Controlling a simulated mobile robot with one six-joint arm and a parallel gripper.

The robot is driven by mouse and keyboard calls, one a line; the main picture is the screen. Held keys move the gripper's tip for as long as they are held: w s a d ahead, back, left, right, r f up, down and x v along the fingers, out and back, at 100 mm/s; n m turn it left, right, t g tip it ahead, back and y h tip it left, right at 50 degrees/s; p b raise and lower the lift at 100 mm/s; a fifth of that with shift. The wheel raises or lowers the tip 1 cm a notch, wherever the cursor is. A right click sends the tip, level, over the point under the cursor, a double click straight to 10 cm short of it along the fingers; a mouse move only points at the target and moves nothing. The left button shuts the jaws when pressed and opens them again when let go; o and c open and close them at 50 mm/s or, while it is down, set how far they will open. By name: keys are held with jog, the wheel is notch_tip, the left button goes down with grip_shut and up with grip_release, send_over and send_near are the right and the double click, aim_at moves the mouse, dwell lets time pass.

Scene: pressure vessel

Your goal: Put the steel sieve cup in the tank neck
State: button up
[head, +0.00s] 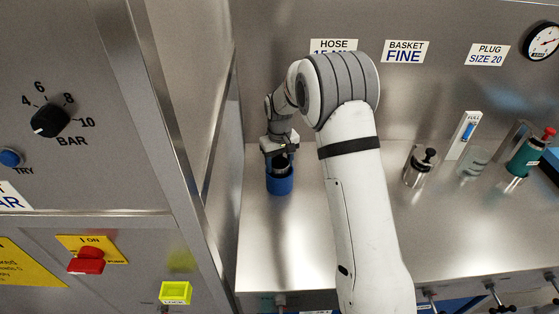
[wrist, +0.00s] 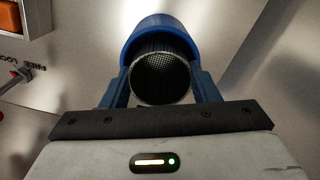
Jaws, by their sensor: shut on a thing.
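The steel sieve cup (wrist: 161,80) shows in the wrist view as a round, fine mesh inside a thin metal rim. My gripper (wrist: 161,92) is shut on it, with one blue finger at each side. A blue round wall (wrist: 160,24) curves around the far side of the mesh; I cannot tell whether the cup touches it. In the head view my gripper (head: 279,153) points down at a blue cylinder (head: 279,183) at the left end of the steel counter. The cup is hardly distinguishable there. I cannot identify the tank neck for certain.
A steel canister with a black knob (head: 420,166), a clear glass (head: 473,162) and a green cylinder with a red knob (head: 527,157) stand on the right of the counter (head: 285,245). A control panel (head: 100,130) stands at left.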

jog(key=shift+s, duration=0.1)
jog(key=shift+f, duration=0.15)
jog(key=o, duration=1)
notch_tip(320, 180, up, 12)
jog(key=b, duration=0.2)
jog(key=s+d+r+m, duration=0.1)
jog(key=s+d+r, duration=0.3)
jog(key=s+r, duration=0.2)
jog(key=s+d+m+t, duration=0.1)
jog(key=s+d, duration=0.3)
jog(key=s, duration=1)
jog(key=s+d+m+t, duration=0.2)
jog(key=s+d, duration=0.2)
jog(key=s, duration=0.9)
jog(key=shift+s+d+m, duration=0.3)
jog(key=shift+s+d, duration=0.1)
